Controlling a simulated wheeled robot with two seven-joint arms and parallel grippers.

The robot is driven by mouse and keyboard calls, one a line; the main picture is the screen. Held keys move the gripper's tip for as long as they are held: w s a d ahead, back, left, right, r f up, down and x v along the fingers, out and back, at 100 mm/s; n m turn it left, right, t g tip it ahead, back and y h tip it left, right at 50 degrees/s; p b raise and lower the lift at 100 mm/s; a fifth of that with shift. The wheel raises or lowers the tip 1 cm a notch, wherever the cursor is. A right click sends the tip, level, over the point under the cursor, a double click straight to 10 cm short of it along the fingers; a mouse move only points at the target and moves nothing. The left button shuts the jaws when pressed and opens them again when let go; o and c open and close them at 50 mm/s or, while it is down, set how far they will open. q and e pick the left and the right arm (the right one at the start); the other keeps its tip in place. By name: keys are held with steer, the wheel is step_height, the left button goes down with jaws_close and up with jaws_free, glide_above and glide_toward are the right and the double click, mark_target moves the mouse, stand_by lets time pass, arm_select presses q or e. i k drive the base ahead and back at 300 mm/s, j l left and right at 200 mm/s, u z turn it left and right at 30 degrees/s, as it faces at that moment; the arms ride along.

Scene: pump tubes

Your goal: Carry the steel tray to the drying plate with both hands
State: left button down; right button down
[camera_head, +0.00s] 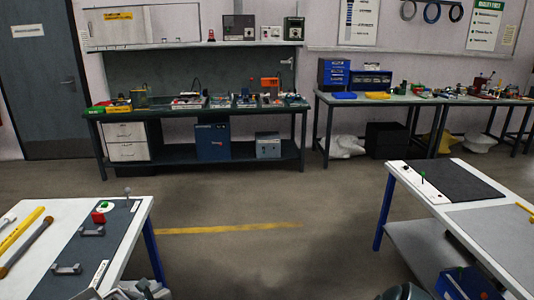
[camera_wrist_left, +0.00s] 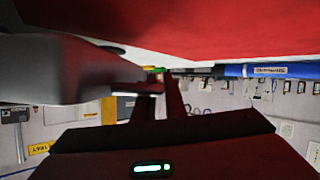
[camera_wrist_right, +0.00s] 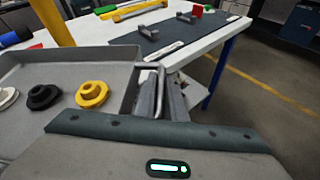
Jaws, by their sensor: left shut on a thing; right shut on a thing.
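The steel tray (camera_wrist_right: 75,65) shows in the right wrist view as a grey walled tray. It holds a yellow knob (camera_wrist_right: 92,94), a black knob (camera_wrist_right: 43,97) and a white part (camera_wrist_right: 8,97). My right gripper (camera_wrist_right: 163,90) is shut on the wire handle at the tray's right end; it also shows at the bottom of the head view (camera_head: 142,290). My left gripper (camera_wrist_left: 161,88) is shut on a grey bar, seemingly the tray's other handle, dim and blurred. The right table in the head view bears a dark plate (camera_head: 455,180) and a grey plate (camera_head: 495,235); I cannot tell which is the drying plate.
Open floor (camera_head: 270,250) lies between the tables. Cluttered workbenches (camera_head: 200,112) line the back wall.

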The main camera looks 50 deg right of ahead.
mark_target(451, 177)
steer(key=z, duration=2.15)
steer(key=i, duration=1.65)
steer(key=i+j+z, duration=0.15)
steer(key=i, duration=1.45)
